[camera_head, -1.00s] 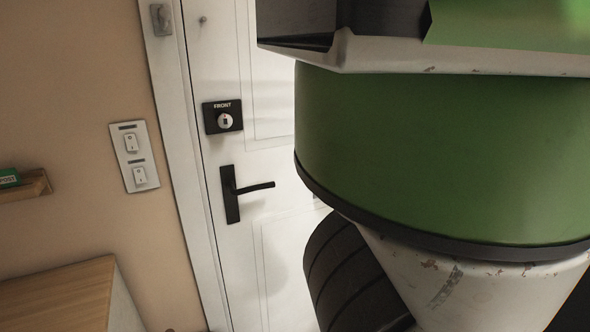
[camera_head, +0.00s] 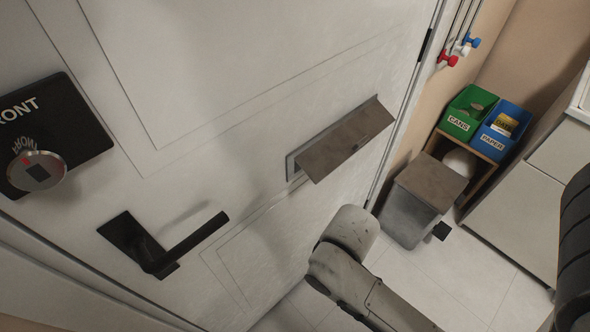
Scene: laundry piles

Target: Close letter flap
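The letter flap (camera_head: 345,143) is a brownish-grey metal plate on the white front door (camera_head: 235,70), right of the door handle. It stands out from the door at a tilt, raised open, with part of its pale slot frame (camera_head: 292,166) showing at its left end. My grey arm (camera_head: 355,275) reaches in from the bottom, and its rounded part is below the flap in the picture, apart from it. I see no gripper fingers.
A black door handle (camera_head: 190,243) and a black lock plate marked FRONT (camera_head: 50,125) are on the door's left. A grey bin (camera_head: 412,205), a green CANS box (camera_head: 468,112) and a blue PAPER box (camera_head: 498,132) stand at the right. Pale floor tiles (camera_head: 450,275) show between them and my arm.

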